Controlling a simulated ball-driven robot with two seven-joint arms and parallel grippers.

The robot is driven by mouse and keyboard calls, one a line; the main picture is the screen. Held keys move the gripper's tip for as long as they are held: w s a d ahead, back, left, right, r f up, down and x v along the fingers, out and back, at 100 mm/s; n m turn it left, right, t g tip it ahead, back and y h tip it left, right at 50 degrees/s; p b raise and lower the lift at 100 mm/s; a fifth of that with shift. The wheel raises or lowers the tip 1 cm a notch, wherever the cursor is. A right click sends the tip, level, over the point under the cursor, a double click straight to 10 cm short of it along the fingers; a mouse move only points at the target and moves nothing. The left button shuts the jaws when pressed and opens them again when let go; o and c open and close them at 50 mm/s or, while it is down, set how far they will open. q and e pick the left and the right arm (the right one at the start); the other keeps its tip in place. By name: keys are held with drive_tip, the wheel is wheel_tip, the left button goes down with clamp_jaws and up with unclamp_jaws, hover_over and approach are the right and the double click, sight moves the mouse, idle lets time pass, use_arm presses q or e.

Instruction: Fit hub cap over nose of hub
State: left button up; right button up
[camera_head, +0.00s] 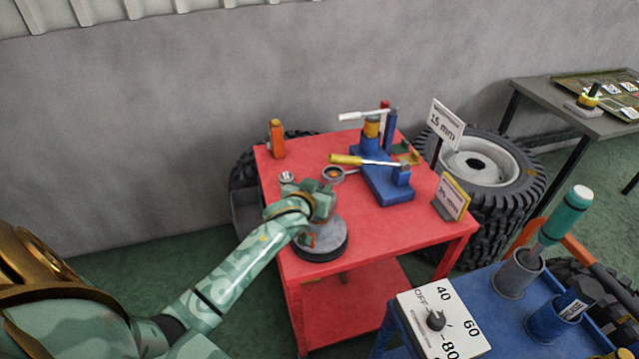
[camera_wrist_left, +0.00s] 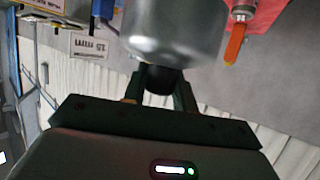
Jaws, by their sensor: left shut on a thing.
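The hub (camera_head: 322,252) is a round grey piece with a dark rim on the near left corner of the red table. My left gripper (camera_head: 318,203) is over it and hides its top. In the left wrist view, my left gripper (camera_wrist_left: 160,85) is shut on a dark knob joined to a smooth silver cylinder, which looks like the hub cap (camera_wrist_left: 175,35). In the head view the cap is largely hidden by the hand. I cannot tell whether it touches the hub's nose. My right gripper is not in view.
The red table (camera_head: 405,230) also holds a small silver ring (camera_head: 287,177), a dark ring (camera_head: 333,174), an orange object (camera_head: 277,140) and a blue fixture (camera_head: 385,180) with a yellow-handled tool. A blue cart (camera_head: 490,290) stands at front right. Tyres (camera_head: 485,170) lie behind.

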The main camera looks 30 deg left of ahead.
use_arm(q)
drive_tip(key=shift+f+b, duration=0.3)
drive_tip(key=shift+f, duration=0.5)
drive_tip(key=shift+r+p, duration=0.1)
drive_tip(key=shift+p, duration=0.25)
idle(0.4)
drive_tip(key=shift+p, duration=0.35)
drive_tip(key=shift+p, duration=0.35)
idle(0.5)
drive_tip(key=shift+f+b, duration=1.2)
drive_tip(key=shift+f, duration=0.85)
